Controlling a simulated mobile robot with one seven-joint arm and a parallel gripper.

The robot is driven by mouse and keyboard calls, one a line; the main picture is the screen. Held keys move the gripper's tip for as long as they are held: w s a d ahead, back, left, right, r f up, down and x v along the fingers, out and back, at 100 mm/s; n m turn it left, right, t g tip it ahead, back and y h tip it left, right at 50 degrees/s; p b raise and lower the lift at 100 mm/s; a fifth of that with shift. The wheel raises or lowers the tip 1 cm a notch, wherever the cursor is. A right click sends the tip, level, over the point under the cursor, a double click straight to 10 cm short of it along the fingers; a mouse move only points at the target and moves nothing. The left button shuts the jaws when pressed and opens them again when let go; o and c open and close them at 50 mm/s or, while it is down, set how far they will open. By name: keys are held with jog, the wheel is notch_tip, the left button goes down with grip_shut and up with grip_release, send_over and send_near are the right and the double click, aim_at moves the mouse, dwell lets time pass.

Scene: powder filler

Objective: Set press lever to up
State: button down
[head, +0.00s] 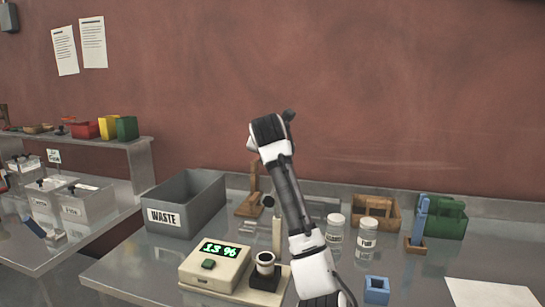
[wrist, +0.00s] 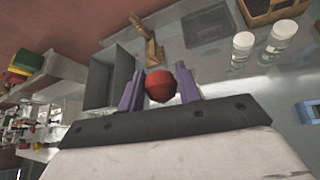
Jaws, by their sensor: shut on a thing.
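In the wrist view a round red knob (wrist: 160,87) sits between the two purple fingers of my gripper (wrist: 160,80), one finger on each side of it. My gripper is shut on this knob. The lever's shaft and the press body do not show clearly in the wrist view, so I cannot tell the lever's angle. In the head view my arm reaches up across the middle and hides the gripper and knob. A beige pillar (head: 277,235) stands partly behind my arm, beside a beige box with a green display (head: 215,262) and a black block with a small cup (head: 265,272).
A grey waste bin (head: 186,204) stands left of my arm, with a wooden stand (head: 250,203) beside it. Two lidded jars (head: 367,232), a wooden rack (head: 384,211), a green rack (head: 448,222) and a blue block (head: 377,290) are to the right.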

dwell(0.3)
jog(key=c, duration=1)
grip_release()
jog(key=shift+a, duration=0.1)
jog(key=shift+s, duration=0.1)
jog(key=b+v, duration=0.5)
jog(key=v, duration=0.8)
jog(key=shift+s+r, duration=0.15)
jog(key=shift+s, duration=0.1)
